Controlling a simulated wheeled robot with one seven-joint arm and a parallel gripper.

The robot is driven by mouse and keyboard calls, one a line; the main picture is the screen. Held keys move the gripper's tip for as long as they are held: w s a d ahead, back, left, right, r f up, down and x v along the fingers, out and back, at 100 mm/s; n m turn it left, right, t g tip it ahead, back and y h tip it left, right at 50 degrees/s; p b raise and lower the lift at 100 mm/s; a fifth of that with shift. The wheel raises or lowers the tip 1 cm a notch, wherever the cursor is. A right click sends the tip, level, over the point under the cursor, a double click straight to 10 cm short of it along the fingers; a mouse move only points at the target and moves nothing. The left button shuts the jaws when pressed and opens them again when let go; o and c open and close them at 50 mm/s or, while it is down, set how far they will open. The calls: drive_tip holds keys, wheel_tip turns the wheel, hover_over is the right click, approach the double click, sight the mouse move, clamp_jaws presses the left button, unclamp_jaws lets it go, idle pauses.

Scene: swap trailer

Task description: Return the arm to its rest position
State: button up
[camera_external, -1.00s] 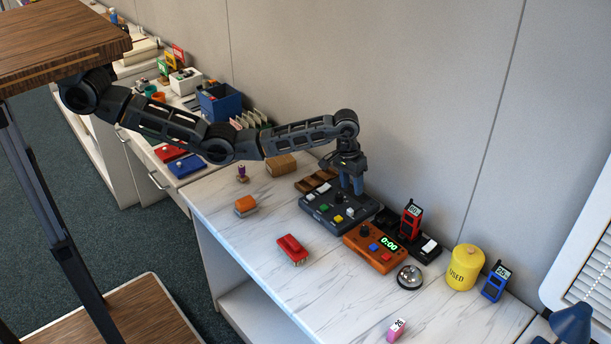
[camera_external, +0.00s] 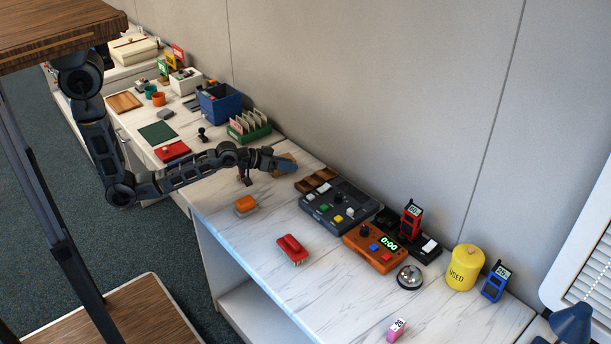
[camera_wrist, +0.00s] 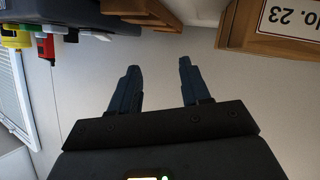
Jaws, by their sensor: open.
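My arm reaches in from the left, folded low at the elbow beside the counter's left edge. My gripper (camera_external: 287,164) points right, level, a little above the counter, in front of a tan wooden box (camera_external: 285,157) that it partly hides. In the wrist view my gripper (camera_wrist: 159,80) shows two dark blue fingers spread apart with nothing between them, and the plain wall behind. The wrist picture is upside down, with a wooden box labelled No. 23 (camera_wrist: 285,20) at its upper right.
A dark button panel (camera_external: 340,207) lies right of the gripper, with an orange timer box (camera_external: 374,247) past it. An orange-topped block (camera_external: 245,205) and a red brush-like item (camera_external: 292,249) sit on the marble counter (camera_external: 262,270). A green card rack (camera_external: 249,127) stands behind the arm.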

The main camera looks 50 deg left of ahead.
drive_tip(key=shift+m+t+y, duration=0.3)
drive_tip(key=shift+t, duration=0.2)
drive_tip(key=s+a, duration=0.2)
drive_tip(key=s, duration=0.3)
drive_tip(key=s+a+f, duration=0.1)
drive_tip(key=s+a, duration=0.1)
drive_tip(key=s, duration=0.2)
drive_tip(key=s+a+p, duration=0.1)
drive_tip(key=s+a, duration=0.1)
drive_tip(key=s, duration=0.3)
drive_tip(key=shift+s+a+f, duration=0.15)
drive_tip(key=shift+s+a, duration=0.2)
drive_tip(key=s+a+r+n+t+y+b, duration=0.1)
drive_tip(key=s+a+r+y+b, duration=0.15)
drive_tip(key=s+a, duration=0.75)
drive_tip(key=s+a+r+n+y+b, duration=0.1)
drive_tip(key=s+a+y+b, duration=0.4)
drive_tip(key=s, duration=0.9)
wheel_tip(320, 180, up, 17)
drive_tip(key=a+h+p, duration=0.1)
drive_tip(key=h+p, duration=0.1)
drive_tip(key=p, duration=1.5)
drive_tip(key=shift+s, duration=0.3)
